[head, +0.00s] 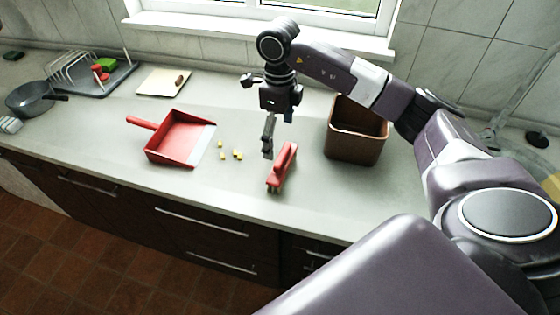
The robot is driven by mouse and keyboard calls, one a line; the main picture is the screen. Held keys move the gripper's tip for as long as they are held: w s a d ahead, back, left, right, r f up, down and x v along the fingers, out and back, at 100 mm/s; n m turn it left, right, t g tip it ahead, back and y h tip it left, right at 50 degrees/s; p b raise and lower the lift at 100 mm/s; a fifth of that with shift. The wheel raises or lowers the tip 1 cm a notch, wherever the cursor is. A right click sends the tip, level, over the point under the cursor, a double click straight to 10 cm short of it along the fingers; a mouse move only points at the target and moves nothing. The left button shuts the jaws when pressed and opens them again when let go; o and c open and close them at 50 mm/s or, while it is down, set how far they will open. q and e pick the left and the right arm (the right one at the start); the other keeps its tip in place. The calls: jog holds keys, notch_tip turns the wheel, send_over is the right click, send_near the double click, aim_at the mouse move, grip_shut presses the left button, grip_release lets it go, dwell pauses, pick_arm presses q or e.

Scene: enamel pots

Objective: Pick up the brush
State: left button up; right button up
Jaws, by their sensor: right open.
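A red brush (282,167) lies on the grey worktop, near its front edge. My right gripper (268,152) hangs above and just behind the brush's left side, fingers pointing down. It is open, and nothing shows between its fingers. Whether a finger touches the brush I cannot tell from this angle. My left gripper is not in view.
A red dustpan (178,139) lies to the left, with several yellow crumbs (237,154) between it and the brush. A brown bin (355,132) stands right of the brush. A cutting board (163,82), dish rack (75,72) and pan (30,98) are further left.

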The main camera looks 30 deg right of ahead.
jog(key=f+p, duration=0.1)
jog(key=f, duration=0.1)
jog(key=f+p, duration=0.1)
jog(key=f, duration=0.1)
jog(key=d+f+p, duration=0.1)
jog(key=f, duration=0.2)
jog(key=shift+s, duration=0.25)
jog(key=shift+f, duration=0.25)
jog(key=shift+c, duration=0.7)
jog(key=c, duration=1.1)
jog(key=shift+w+r, duration=0.1)
jog(key=shift+r, duration=0.05)
notch_tip(320, 180, up, 15)
jog(key=b, duration=0.4)
notch_tip(320, 180, up, 5)
send_over(282, 153)
jog(key=shift+p, duration=0.3)
